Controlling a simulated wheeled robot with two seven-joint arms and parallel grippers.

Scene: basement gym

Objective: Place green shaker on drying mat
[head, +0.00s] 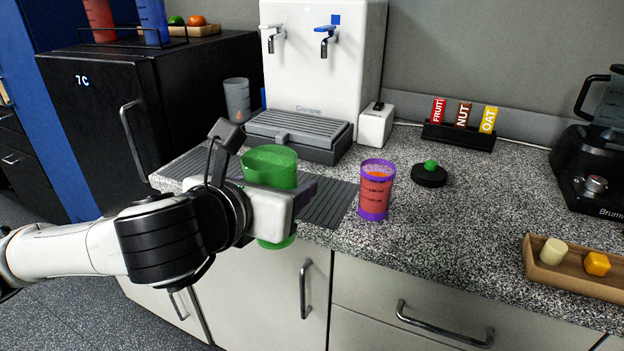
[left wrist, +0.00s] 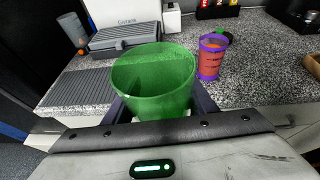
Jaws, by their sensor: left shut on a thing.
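The green shaker (head: 270,167) is an open, see-through cup, held upright by my left gripper (head: 297,196). It also shows in the left wrist view (left wrist: 155,85), between the two dark fingers of my left gripper (left wrist: 158,112). In the head view the shaker's base shows below the gripper, in front of the counter's front edge. The dark grey ribbed drying mat (head: 328,203) lies on the counter behind the shaker and gripper, which hide part of it. The mat also shows in the left wrist view (left wrist: 82,88), left of the shaker. My right gripper is not in view.
A purple-rimmed shaker with red contents (head: 376,190) stands right of the mat. A black lid with a green knob (head: 429,175), a bar rack (head: 458,138) and a wooden tray (head: 575,280) are farther right. The water dispenser (head: 318,70) stands behind the mat.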

